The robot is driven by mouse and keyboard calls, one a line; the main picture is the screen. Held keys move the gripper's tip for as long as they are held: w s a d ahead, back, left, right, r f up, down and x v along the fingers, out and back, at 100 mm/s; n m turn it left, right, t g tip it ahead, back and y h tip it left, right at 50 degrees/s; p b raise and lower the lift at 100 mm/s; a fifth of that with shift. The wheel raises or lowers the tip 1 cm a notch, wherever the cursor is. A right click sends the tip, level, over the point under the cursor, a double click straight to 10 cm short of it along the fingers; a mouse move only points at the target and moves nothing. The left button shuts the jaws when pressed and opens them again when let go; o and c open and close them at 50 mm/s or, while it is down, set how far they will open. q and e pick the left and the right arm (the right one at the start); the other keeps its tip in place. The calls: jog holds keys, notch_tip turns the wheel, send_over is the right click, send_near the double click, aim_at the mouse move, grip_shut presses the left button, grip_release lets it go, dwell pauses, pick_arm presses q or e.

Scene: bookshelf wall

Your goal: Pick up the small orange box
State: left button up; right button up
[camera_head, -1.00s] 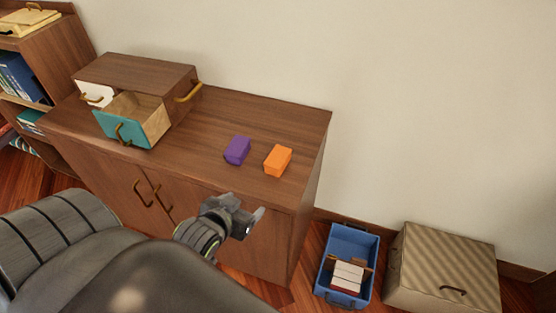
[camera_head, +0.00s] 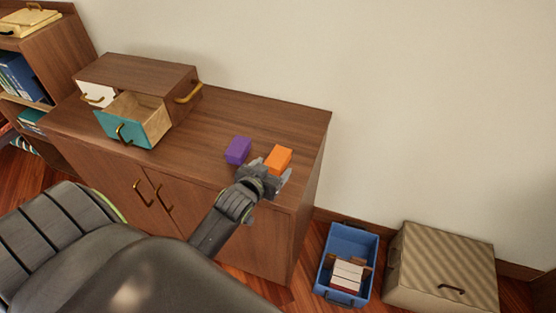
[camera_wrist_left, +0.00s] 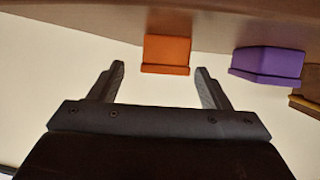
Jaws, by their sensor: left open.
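The small orange box (camera_head: 278,157) sits on the brown cabinet top near its right end. My left gripper (camera_head: 273,174) is open and close to the box's near side, its fingers pointing toward it. In the left wrist view, the orange box (camera_wrist_left: 167,54) shows ahead of the open fingers (camera_wrist_left: 160,85), roughly centred between them. Nothing is held. In the head view, the gripper hides the lower part of the box. I cannot tell whether a finger touches it. My right gripper is not in view.
A purple box (camera_head: 238,150) stands just left of the orange one. A small drawer unit (camera_head: 140,75) with an open teal drawer (camera_head: 118,129) is at the cabinet's left. A blue bin (camera_head: 346,238) and a striped box (camera_head: 440,262) are on the floor at right.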

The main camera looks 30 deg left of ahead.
aim_at(278, 160)
pick_arm(q)
jog(key=shift+a+p+x, duration=0.1)
jog(key=shift+p+x, duration=0.1)
jog(key=shift+x, duration=1.3)
jog(key=shift+a+p+x, duration=0.15)
jog(key=shift+x, duration=1.35)
jog(key=shift+s, duration=0.1)
jog(key=c, duration=1)
